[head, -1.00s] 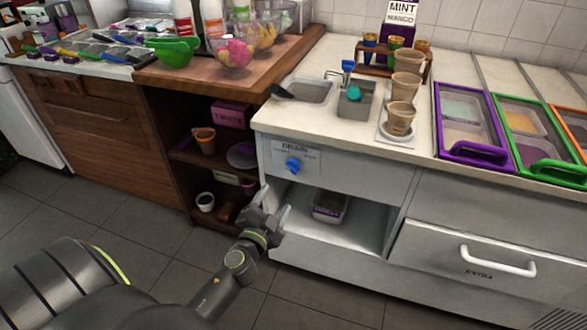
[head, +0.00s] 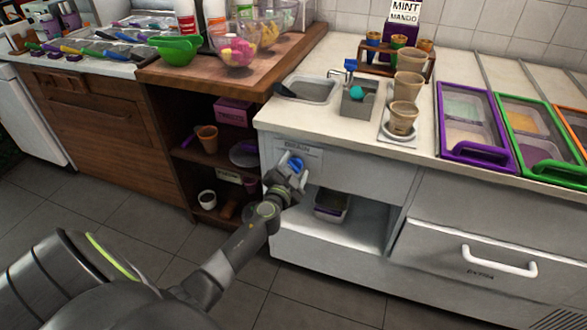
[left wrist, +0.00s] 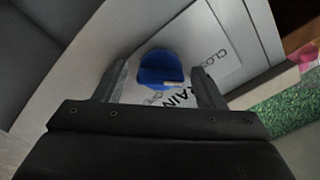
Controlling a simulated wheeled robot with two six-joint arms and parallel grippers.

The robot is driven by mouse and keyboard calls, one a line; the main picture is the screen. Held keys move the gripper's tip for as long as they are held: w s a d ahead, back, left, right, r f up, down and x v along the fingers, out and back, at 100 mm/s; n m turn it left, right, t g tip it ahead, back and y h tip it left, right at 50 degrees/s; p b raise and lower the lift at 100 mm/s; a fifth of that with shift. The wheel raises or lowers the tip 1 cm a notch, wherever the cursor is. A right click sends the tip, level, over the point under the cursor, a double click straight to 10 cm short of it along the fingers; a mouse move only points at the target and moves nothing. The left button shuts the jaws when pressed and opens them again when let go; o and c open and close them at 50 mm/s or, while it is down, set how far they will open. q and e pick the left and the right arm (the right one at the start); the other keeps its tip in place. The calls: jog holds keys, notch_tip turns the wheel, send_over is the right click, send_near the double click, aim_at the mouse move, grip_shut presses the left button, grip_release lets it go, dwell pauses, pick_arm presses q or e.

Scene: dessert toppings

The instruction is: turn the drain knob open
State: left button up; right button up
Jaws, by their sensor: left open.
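The blue drain knob (head: 295,164) sits on a label plate on the white cabinet front, below the small sink. In the left wrist view the knob (left wrist: 162,70) shows between and just beyond my fingertips, with the plate's lettering around it, including a "CLO..." mark. My left gripper (head: 288,174) is at the knob in the head view and partly covers it. In the left wrist view the left gripper (left wrist: 162,84) is open, one finger on each side of the knob. I cannot tell whether the fingers touch it. My right gripper is not in view.
An open shelf with a bin (head: 331,206) lies below the knob. The sink basin (head: 308,90) and stacked cups (head: 403,118) are on the counter above. A wooden cabinet with open shelves stands to the left, a drawer handle (head: 498,262) to the right.

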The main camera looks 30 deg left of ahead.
pick_arm(q)
jog(key=shift+c, duration=0.3)
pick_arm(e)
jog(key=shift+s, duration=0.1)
pick_arm(q)
jog(key=c, duration=0.9)
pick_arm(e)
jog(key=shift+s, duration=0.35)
